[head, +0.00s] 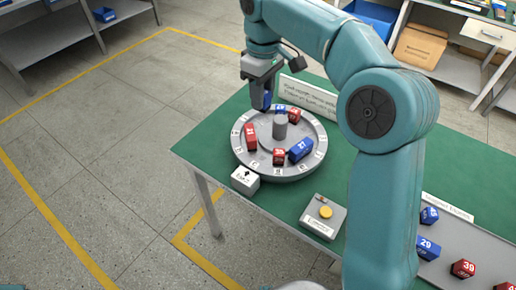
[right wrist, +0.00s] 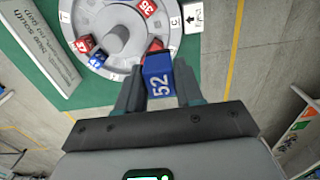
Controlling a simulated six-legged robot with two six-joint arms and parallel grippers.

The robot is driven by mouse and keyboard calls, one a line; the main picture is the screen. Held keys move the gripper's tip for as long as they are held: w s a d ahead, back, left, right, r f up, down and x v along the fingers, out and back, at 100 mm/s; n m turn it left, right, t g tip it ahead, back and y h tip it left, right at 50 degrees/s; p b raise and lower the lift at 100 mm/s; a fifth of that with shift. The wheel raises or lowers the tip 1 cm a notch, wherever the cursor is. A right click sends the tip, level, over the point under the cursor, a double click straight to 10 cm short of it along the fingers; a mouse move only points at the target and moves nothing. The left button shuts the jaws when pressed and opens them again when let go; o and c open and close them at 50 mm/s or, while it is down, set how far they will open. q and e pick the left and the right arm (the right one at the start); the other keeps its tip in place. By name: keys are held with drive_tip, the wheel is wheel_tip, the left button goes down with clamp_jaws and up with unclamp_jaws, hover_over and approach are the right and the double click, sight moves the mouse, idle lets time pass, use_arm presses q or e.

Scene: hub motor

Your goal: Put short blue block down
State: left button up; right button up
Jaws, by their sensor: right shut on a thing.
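My right gripper (head: 262,103) is over the back left rim of the round grey turntable (head: 304,172). In the right wrist view, the gripper (right wrist: 160,92) is shut on a blue block (right wrist: 159,80) marked 52, held between its two fingers. In the head view the gripper largely hides this block. The turntable (right wrist: 113,72) lies beyond the block in the wrist view; whether the block touches it I cannot tell. My left gripper is not in view.
Several red and blue blocks stand on the turntable, including blue 27 (head: 300,150) and a tall red one (head: 251,137), around a central hub (head: 280,127). A white arrow block (head: 245,180) and a button box (head: 323,217) are in front. A tray (head: 440,270) holds more blocks at right.

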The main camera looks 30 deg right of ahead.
drive_tip(key=shift+w+d+f, duration=0.2)
drive_tip(key=shift+w+f, duration=0.1)
drive_tip(key=shift+f, duration=0.15)
drive_tip(key=shift+w+d+f, duration=0.2)
drive_tip(key=shift+w+f, duration=0.05)
drive_tip(key=shift+f, duration=0.2)
drive_tip(key=f, duration=0.4)
drive_tip(key=s+f+b, duration=0.1)
drive_tip(key=f, duration=0.4)
drive_tip(key=f+b, duration=0.1)
drive_tip(key=f, duration=0.4)
drive_tip(key=shift+s+a, duration=0.15)
drive_tip(key=f, duration=0.4)
drive_tip(key=shift+w, duration=0.3)
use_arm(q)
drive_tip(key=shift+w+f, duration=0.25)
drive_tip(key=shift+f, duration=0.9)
use_arm(e)
drive_tip(key=shift+s, duration=0.15)
